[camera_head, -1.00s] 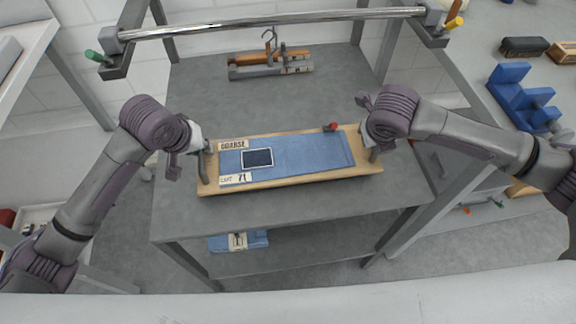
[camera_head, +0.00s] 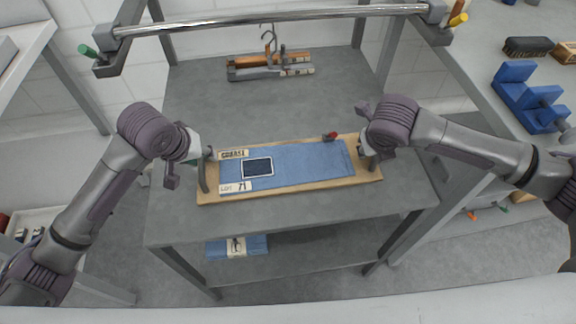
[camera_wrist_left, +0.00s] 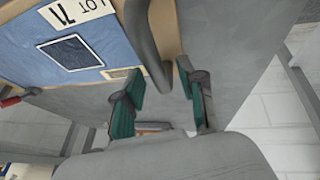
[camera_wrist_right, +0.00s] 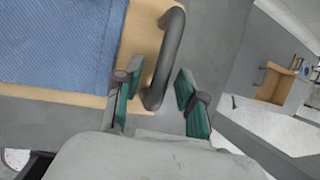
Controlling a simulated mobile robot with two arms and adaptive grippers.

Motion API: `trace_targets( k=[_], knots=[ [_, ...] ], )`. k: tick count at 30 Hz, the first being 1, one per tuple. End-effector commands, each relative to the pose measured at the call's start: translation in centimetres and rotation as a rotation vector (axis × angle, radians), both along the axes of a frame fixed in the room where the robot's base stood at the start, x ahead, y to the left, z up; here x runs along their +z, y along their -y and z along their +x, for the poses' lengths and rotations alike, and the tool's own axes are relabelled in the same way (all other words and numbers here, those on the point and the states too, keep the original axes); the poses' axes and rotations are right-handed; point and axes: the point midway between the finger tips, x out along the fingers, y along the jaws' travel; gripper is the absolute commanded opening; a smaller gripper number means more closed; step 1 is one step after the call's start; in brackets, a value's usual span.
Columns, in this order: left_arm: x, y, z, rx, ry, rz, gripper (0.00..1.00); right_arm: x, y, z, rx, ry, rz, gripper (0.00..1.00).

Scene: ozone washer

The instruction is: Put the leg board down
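The leg board (camera_head: 300,186) is a pale wooden board with blue denim on it, a dark framed patch (camera_head: 257,168) and labels reading COARSE and LOT 71. It lies flat on the grey table, with a grey handle at each end. My left gripper (camera_head: 198,160) is at the left handle (camera_head: 203,178). In the left wrist view its green-padded fingers (camera_wrist_left: 160,92) are apart, with the handle (camera_wrist_left: 148,45) at their opening. My right gripper (camera_head: 366,152) is at the right handle. In the right wrist view its fingers (camera_wrist_right: 157,93) are apart around that handle (camera_wrist_right: 168,55), with gaps visible.
The grey table (camera_head: 330,100) has clear space behind the board. Hangers (camera_head: 270,66) lie near its back edge. A metal bar (camera_head: 270,22) crosses above. Folded denim (camera_head: 237,246) sits on the lower shelf. A blue stand (camera_head: 525,95) and brush (camera_head: 527,47) are at right.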

Motion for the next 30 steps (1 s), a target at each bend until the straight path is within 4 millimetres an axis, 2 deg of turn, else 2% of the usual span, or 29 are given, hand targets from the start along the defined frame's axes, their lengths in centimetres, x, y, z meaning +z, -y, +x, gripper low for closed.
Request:
trace_targets(
  k=[9, 15, 23, 30],
  knots=[
    [5.9, -0.9, -2.4, 0.0, 0.006, 0.0, 0.4, 0.0, 0.0, 0.0, 0.0, 0.0, 0.001, 0.4],
    [8.9, -1.4, -3.8, 0.001, 0.003, 0.0, 0.4, 0.0, 0.0, 0.0, 0.0, 0.0, 0.001, 0.4],
    [10.3, -1.7, -4.5, 0.002, 0.002, 0.001, 0.4, 0.8, -0.2, -0.3, 0.001, 0.001, 0.002, 0.4],
    [10.2, -1.7, -4.5, 0.001, 0.001, 0.001, 0.4, 5.0, -0.8, -2.0, 0.003, 0.004, 0.002, 0.4]
  ],
)
